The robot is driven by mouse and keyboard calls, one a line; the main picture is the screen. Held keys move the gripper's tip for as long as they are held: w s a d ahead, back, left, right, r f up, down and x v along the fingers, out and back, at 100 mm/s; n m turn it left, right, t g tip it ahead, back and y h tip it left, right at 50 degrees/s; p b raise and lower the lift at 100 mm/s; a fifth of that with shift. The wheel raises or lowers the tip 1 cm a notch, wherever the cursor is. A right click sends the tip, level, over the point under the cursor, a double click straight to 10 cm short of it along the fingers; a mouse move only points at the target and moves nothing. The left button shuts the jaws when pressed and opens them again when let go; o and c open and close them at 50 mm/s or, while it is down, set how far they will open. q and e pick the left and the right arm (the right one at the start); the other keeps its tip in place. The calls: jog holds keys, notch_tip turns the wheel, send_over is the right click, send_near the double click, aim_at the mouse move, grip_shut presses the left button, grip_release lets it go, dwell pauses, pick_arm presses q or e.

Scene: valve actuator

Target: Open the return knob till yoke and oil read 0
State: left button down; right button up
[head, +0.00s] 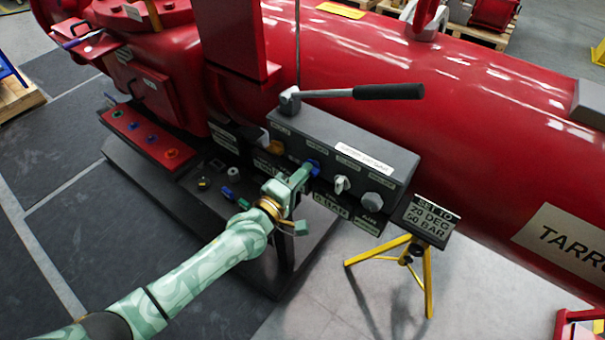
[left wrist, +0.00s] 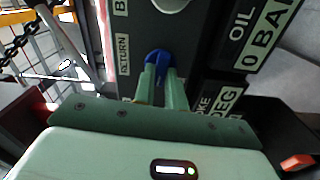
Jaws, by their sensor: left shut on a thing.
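The blue return knob (head: 313,166) is on the front of the dark grey pump box (head: 350,135). It also shows in the left wrist view (left wrist: 158,56), beside a RETURN label. My left gripper (head: 302,176) is shut on this knob; its two green fingers (left wrist: 163,82) sit close together around it, hiding part of it. In the left wrist view the oil plate (left wrist: 262,40) reads 0 BAR. The yoke plate (left wrist: 217,103) shows DEG, but its number is hidden behind my gripper. My right gripper is not in view.
A pump lever (head: 375,92) with a black grip lies above the box. An orange knob (head: 274,146), a white knob (head: 341,184) and a grey knob (head: 371,202) flank the blue one. A sign on a yellow tripod (head: 430,220) says SET TO 20 DEG 50 BAR.

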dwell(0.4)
pick_arm(q)
jog(key=c, duration=1.4)
grip_release()
jog(key=shift+c, duration=0.2)
jog(key=shift+a, duration=0.1)
jog(key=p+v, duration=0.2)
jog(key=v, duration=1.4)
jog(key=shift+s, duration=0.1)
